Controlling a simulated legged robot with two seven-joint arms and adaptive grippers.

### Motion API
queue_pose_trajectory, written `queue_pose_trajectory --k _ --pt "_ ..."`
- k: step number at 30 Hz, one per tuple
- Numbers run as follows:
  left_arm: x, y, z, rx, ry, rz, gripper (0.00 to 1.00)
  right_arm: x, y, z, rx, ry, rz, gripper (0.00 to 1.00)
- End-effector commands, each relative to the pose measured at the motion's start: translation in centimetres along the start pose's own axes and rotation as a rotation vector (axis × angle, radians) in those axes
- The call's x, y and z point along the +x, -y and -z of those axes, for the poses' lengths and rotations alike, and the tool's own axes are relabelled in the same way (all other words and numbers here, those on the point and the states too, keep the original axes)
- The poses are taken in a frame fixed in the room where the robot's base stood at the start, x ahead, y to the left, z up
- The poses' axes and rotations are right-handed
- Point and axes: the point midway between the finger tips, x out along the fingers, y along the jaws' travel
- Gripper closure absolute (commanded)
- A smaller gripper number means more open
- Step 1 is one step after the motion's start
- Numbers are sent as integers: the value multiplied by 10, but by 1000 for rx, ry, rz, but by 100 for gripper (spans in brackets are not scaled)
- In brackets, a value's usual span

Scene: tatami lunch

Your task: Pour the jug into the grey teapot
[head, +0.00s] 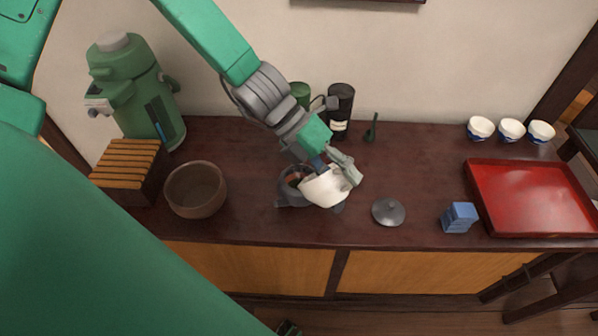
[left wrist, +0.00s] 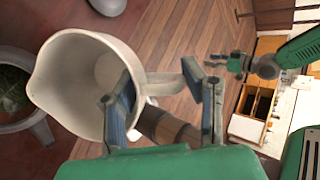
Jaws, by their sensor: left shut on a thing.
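My left gripper (head: 340,168) is shut on the handle of the white jug (head: 326,188) and holds it tilted over the grey teapot (head: 291,195). In the left wrist view the jug (left wrist: 70,85) has its mouth toward the camera, its inside looks pale, and its handle lies between the fingers (left wrist: 165,100). The teapot (left wrist: 40,128) is at the left edge there, lidless, with dark green stuff inside. The jug hides part of the teapot in the head view. A grey lid (head: 388,211) lies on the counter to the right. My right gripper (left wrist: 232,64) shows small in the left wrist view; its jaws are unclear.
A brown bowl (head: 195,190), a slatted wooden box (head: 128,165) and a green machine (head: 135,90) stand left. A blue block (head: 459,217), a red tray (head: 530,198) and white-and-blue cups (head: 511,130) are right.

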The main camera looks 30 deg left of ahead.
Motion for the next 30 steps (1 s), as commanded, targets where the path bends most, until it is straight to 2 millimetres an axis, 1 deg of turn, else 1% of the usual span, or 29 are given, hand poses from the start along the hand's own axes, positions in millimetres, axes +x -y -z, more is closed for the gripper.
queue_pose_trajectory --k 3,6,13,15,20,23,30 --pt "6 8 4 29 6 -76 100 -3 0 0 0 0 0 60" --pt "12 11 6 52 15 -141 100 -2 0 0 0 0 0 60" --pt "27 17 12 105 35 -293 100 11 0 -1 0 0 0 60" --pt "40 14 16 121 41 -337 100 24 0 -1 0 0 0 60" --pt "61 16 23 159 55 -442 100 42 0 -3 0 1 0 60" --pt "73 16 28 182 65 -511 100 49 0 -3 0 1 0 60" --pt "99 15 36 230 86 -656 100 57 0 -3 0 0 0 60"
